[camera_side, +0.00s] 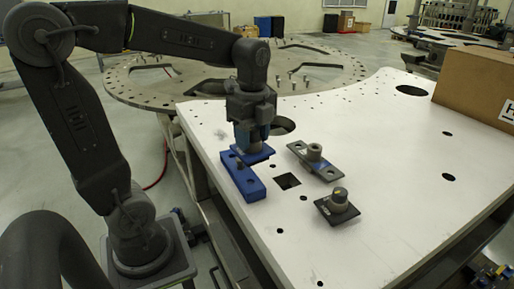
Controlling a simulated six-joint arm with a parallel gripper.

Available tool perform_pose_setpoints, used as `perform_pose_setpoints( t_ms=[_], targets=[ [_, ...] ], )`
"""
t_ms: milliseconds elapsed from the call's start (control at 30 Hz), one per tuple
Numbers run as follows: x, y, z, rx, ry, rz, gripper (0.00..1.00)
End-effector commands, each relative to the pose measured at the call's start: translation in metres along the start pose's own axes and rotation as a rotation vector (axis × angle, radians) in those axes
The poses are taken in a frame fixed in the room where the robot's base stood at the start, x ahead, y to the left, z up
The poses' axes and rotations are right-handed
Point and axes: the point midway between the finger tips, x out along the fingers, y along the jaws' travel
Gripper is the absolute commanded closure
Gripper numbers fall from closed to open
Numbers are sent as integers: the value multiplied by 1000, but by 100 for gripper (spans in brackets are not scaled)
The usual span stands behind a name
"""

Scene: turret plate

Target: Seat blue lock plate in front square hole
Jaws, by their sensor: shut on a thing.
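The blue lock plate (262,154) is a flat blue square under my gripper (250,143). My gripper points down and is shut on it; the fingertips and grasped part are hard to make out. The plate is above and just behind a long blue block (242,181) with holes on the white table. I cannot tell if the plate touches the block. The front square hole (288,181) is a dark opening in the white top, to the right of the block, and looks empty.
A grey rectangular plate with a cylinder (314,154) lies behind and right of the square hole. A dark square plate with a round knob (338,202) lies in front and right of it. A cardboard box (478,90) stands at the far right. The white table (390,170) is clear between.

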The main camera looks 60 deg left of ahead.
Motion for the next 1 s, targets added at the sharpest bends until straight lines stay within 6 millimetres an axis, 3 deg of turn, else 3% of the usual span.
perform_pose_setpoints(
  t_ms=[300, 433, 667, 1000],
  targets=[
    [23, -74, -15, 61, -1, 1, 87],
    [32, -94, -20, 77, -1, 0, 87],
    [42, -102, -23, 85, -1, -2, 87],
    [72, -102, -23, 84, -1, -2, 87]
  ],
)
